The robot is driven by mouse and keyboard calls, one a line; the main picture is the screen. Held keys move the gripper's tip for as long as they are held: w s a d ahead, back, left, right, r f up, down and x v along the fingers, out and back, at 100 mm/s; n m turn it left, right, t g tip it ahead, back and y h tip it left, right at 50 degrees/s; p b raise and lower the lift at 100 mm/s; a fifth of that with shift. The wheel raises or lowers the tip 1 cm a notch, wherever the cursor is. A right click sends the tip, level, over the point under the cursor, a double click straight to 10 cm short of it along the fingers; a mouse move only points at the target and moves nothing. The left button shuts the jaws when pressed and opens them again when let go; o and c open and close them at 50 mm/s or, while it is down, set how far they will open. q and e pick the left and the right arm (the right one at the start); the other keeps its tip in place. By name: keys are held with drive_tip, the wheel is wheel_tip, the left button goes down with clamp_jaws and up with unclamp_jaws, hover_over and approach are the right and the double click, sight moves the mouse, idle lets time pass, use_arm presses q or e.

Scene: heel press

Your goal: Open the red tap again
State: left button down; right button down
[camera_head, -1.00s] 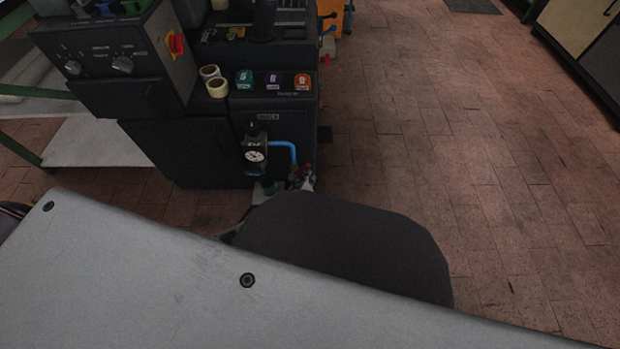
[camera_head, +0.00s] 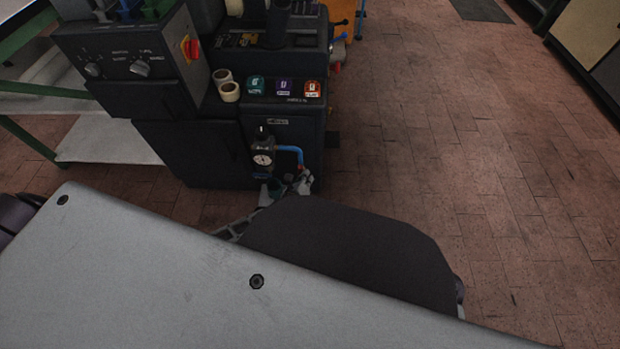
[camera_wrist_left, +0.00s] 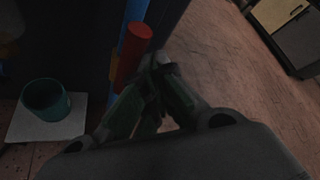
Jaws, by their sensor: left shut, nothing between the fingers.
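The red tap handle (camera_wrist_left: 133,54) is a red cylinder beside a blue pipe (camera_wrist_left: 126,28) in the left wrist view. My left gripper (camera_wrist_left: 158,68) is shut and empty, its fingertips just right of the handle; I cannot tell whether they touch it. In the head view the gripper (camera_head: 301,182) is small, at the lower front of the dark machine (camera_head: 285,150), below a gauge (camera_head: 263,160) and the blue pipe (camera_head: 289,149). The tap is hard to make out there. My right gripper is not in view.
A teal cup (camera_wrist_left: 47,100) stands on a white plate (camera_wrist_left: 22,126) left of the gripper. The brick floor (camera_head: 440,150) on the right is clear.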

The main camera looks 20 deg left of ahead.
use_arm(q)
drive_tip(key=shift+a+r, duration=0.1)
drive_tip(key=shift+a, duration=0.25)
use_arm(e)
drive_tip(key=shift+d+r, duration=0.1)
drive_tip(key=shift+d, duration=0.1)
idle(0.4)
